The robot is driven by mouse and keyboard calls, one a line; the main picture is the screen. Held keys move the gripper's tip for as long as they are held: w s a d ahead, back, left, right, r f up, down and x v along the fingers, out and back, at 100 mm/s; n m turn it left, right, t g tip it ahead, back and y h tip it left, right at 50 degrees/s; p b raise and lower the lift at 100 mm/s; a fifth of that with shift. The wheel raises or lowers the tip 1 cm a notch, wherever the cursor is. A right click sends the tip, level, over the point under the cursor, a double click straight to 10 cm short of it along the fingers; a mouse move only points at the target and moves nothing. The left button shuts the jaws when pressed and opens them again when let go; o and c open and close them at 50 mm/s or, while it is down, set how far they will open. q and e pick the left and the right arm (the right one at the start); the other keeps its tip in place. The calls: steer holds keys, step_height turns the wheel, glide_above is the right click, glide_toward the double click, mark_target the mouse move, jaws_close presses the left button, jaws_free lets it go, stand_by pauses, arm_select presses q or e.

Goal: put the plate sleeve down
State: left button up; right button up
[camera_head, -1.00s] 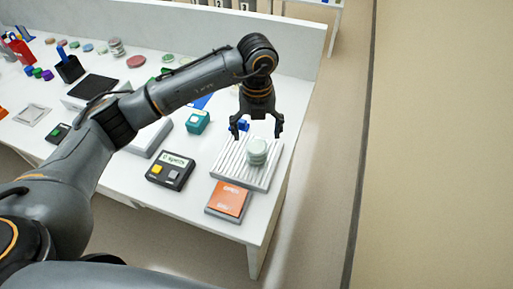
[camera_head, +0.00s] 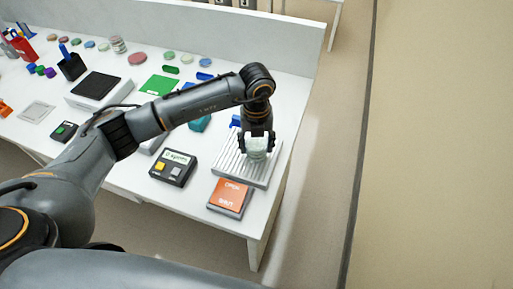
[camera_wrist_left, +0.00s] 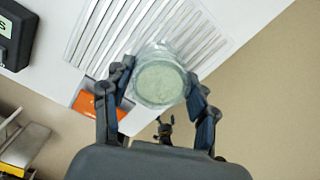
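The plate sleeve (camera_head: 257,149) is a short, round, pale green stack in a clear wrap. It stands on the ribbed white rack (camera_head: 232,168) at the table's right end. My left gripper (camera_head: 257,143) is down around it, one finger on each side. In the left wrist view the sleeve (camera_wrist_left: 160,80) fills the gap between the fingertips (camera_wrist_left: 160,88), which appear to touch its sides. I cannot see a gap under the sleeve. A small dark claw (camera_wrist_left: 165,129), probably my right gripper, shows low in the wrist view; its opening is too small to judge.
An orange-topped pad (camera_head: 230,195) lies in front of the rack. A dark box with a display (camera_head: 173,167) stands left of it. A teal box (camera_head: 200,123) and a blue item (camera_head: 236,121) are behind. The table's right edge is close to the rack.

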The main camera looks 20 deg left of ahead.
arm_select(q)
steer(key=shift+c, duration=1)
